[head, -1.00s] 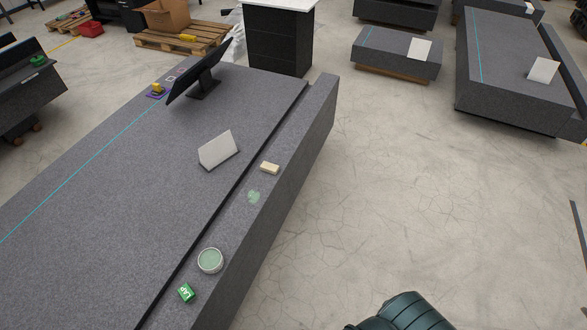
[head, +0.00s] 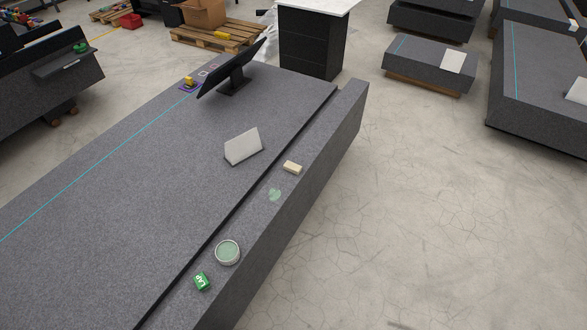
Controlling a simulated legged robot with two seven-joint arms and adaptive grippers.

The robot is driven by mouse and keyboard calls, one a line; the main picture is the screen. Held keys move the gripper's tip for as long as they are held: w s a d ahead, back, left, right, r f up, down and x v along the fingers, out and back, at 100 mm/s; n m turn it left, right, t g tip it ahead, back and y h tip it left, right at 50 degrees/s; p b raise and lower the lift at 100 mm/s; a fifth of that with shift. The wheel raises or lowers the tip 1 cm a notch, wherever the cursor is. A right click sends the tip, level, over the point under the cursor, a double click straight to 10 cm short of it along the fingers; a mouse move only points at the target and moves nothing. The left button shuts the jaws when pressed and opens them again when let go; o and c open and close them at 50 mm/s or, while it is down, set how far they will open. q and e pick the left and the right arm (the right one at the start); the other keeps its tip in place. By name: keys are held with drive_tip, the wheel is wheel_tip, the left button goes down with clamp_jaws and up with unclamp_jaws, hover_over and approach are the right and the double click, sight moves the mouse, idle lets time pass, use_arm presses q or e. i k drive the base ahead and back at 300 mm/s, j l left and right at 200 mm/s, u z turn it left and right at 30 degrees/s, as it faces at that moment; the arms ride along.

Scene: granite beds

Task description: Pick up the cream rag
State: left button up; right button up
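A small cream block-like item (head: 292,167), which may be the folded cream rag, lies on the right-hand ledge of the near granite bed (head: 120,200). It is beyond a pale green smear on the same ledge. Neither of my grippers shows in the head view, so nothing is seen touching the cream item.
On the ledge are a pale green patch (head: 274,195), a round green-topped tin (head: 228,252) and a green box marked LAP (head: 202,281). A white card (head: 243,146) and a black monitor (head: 233,72) stand on the bed. The concrete floor (head: 430,220) to the right is clear.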

sight(295, 169)
drive_tip(key=i+l+z, duration=0.2)
drive_tip(key=l, duration=0.3)
drive_tip(key=i+l+z, duration=0.15)
drive_tip(key=i+l, duration=0.3)
drive_tip(key=i+l+z, duration=0.2)
drive_tip(key=i, duration=0.4)
drive_tip(key=i+l+z, duration=0.2)
drive_tip(key=i, duration=0.45)
drive_tip(key=i+l+z, duration=0.2)
drive_tip(key=i, duration=0.45)
drive_tip(key=i+u, duration=0.5)
drive_tip(key=i+l+u, duration=0.15)
drive_tip(key=i+u, duration=0.2)
drive_tip(key=u, duration=0.15)
